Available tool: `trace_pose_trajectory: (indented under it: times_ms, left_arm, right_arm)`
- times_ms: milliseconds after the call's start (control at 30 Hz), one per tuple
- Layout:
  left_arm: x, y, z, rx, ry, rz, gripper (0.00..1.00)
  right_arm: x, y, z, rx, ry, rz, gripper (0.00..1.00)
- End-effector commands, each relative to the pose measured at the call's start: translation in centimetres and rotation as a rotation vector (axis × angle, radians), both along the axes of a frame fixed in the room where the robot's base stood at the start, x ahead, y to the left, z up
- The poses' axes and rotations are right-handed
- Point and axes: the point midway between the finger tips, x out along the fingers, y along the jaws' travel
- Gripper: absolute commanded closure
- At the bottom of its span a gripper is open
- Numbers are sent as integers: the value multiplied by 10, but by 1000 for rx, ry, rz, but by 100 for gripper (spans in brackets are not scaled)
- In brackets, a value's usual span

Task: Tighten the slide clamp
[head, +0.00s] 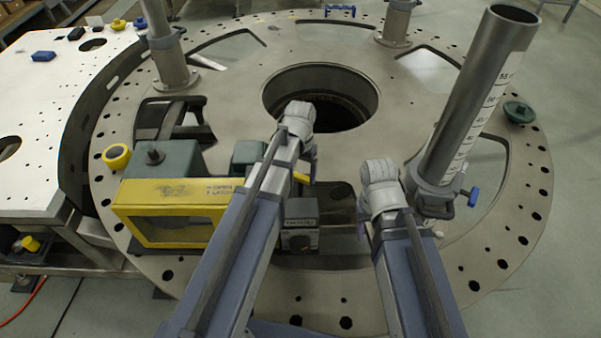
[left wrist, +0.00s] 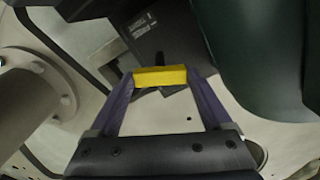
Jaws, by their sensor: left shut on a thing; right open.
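My left gripper (head: 305,174) is shut on a yellow bar-shaped handle (left wrist: 160,76), one finger at each end of it in the left wrist view. In the head view a bit of this handle (head: 301,178) shows beside my left arm, near the middle of the turret plate (head: 230,75). A dark labelled block lies beyond it in the wrist view, and a dark green body (left wrist: 260,60) stands to its right. I cannot tell whether the handle is the slide clamp's lever. My right gripper (head: 363,212) is open, mostly hidden behind its wrist, left of the graduated post.
A tall grey graduated post (head: 480,90) with a blue-handled collar (head: 432,190) leans at right. A yellow guard frame (head: 175,232) and green block (head: 165,160) stand at left. A small grey box (head: 300,238) lies between my arms. The plate has a large central hole (head: 340,100).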

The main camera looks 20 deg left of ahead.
Motion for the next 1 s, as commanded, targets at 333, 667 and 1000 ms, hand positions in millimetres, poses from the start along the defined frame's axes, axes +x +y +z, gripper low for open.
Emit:
trace_pose_trajectory:
  times_ms: [333,667,1000]
  left_arm:
    - [0,0,0,0,0,-329,73]
    - [0,0,0,0,0,-642,73]
    - [0,0,0,0,0,-924,73]
  right_arm:
    - [0,0,0,0,0,0,50]
    - [0,0,0,0,0,0,50]
    - [0,0,0,0,0,0,50]
